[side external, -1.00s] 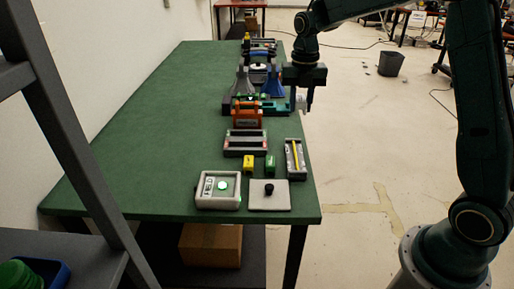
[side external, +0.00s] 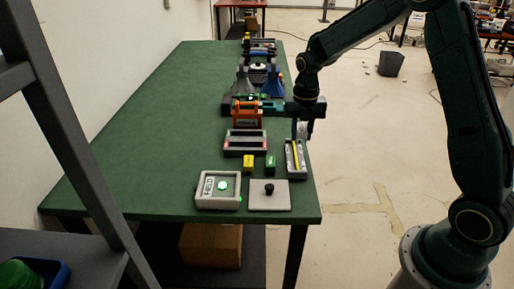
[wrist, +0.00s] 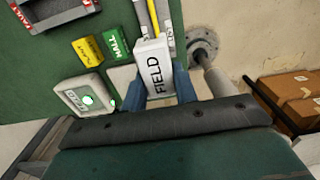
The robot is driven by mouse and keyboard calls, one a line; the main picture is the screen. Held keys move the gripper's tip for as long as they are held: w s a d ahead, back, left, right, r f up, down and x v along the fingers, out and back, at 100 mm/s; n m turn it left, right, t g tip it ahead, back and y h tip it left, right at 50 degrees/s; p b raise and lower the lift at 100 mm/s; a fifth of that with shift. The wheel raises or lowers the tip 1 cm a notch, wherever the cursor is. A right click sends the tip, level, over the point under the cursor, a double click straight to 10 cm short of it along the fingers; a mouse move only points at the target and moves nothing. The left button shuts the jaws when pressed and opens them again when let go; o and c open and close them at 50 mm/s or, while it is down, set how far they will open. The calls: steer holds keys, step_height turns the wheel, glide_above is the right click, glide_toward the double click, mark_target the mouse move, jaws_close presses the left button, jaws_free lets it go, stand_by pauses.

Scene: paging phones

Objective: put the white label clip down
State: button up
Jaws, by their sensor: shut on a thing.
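The white label clip (wrist: 154,68) reads FIELD in the wrist view. My gripper (wrist: 158,88) is shut on it, one blue-grey finger on each side. In the side external view my gripper (side external: 306,130) is at the table's right edge, and the clip (side external: 302,130) shows as a small pale patch below it. I cannot tell whether the clip touches the tray.
A yellow clip (side external: 248,164) and a green clip (side external: 270,165) stand left of the tray. A box with a lit green button (side external: 210,201) and a grey plate with a black knob (side external: 258,202) are nearer. A dark slotted rack (side external: 244,152) lies beyond. The table's left side is clear.

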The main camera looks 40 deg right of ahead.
mark_target(297, 166)
steer(key=shift+f, duration=5.4)
steer(key=shift+f, duration=0.2)
steer(key=o, duration=0.9)
steer(key=shift+o, duration=0.2)
steer(key=shift+r, duration=0.1)
step_height(297, 166, up, 12)
steer(key=shift+f, duration=0.2)
steer(key=shift+r, duration=0.3)
